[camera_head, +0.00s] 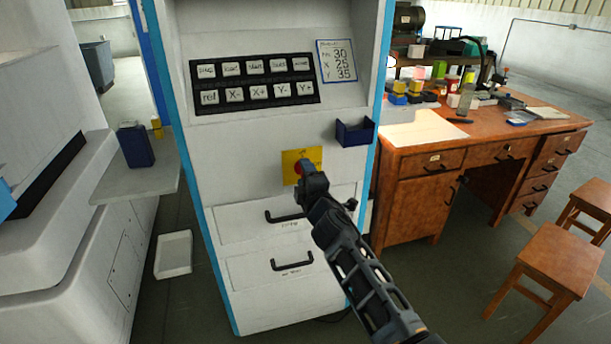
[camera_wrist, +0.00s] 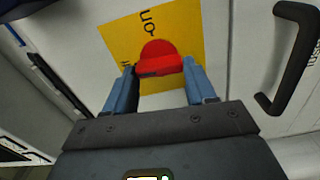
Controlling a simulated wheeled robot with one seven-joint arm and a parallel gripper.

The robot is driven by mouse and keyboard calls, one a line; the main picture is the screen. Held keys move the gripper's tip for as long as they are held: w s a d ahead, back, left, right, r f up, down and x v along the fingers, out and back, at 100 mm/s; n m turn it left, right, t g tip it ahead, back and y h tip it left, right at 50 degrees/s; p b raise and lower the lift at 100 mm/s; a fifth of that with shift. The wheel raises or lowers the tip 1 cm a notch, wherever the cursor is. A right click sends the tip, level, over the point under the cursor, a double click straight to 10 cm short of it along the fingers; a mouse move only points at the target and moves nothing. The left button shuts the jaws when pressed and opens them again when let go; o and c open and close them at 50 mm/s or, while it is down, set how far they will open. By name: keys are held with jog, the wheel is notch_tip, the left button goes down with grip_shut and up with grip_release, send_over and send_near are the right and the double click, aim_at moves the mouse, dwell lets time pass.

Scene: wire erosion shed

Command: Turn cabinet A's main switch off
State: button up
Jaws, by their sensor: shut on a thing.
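A white cabinet (camera_head: 240,150) with blue edges stands in the middle of the head view. No letter naming it is readable. Its red switch knob (camera_head: 298,168) sits on a yellow plate (camera_head: 314,155) on the front. The head view shows it mostly covered by my gripper (camera_head: 304,172). In the wrist view the red knob (camera_wrist: 160,54) lies between the two blue-grey fingers of my gripper (camera_wrist: 159,69), which are shut on it. The yellow plate (camera_wrist: 183,22) behind carries dark lettering, partly hidden, and the knob's exact turn angle is hard to tell.
Below the switch are two drawers with black handles (camera_head: 292,264); one handle (camera_wrist: 290,60) is close at right in the wrist view. A blue bin (camera_head: 354,131) juts out right of the switch. A wooden desk (camera_head: 425,160) and stools (camera_head: 550,258) stand right.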

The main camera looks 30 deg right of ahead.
jog(key=shift+f+n, duration=0.1)
jog(key=shift+n, duration=0.6)
jog(key=o, duration=1)
jog(key=shift+o, duration=0.2)
jog(key=p+v, duration=0.1)
jog(key=v, duration=0.6)
jog(key=shift+s+p, duration=0.3)
jog(key=shift+s, duration=0.1)
jog(key=shift+a, duration=0.2)
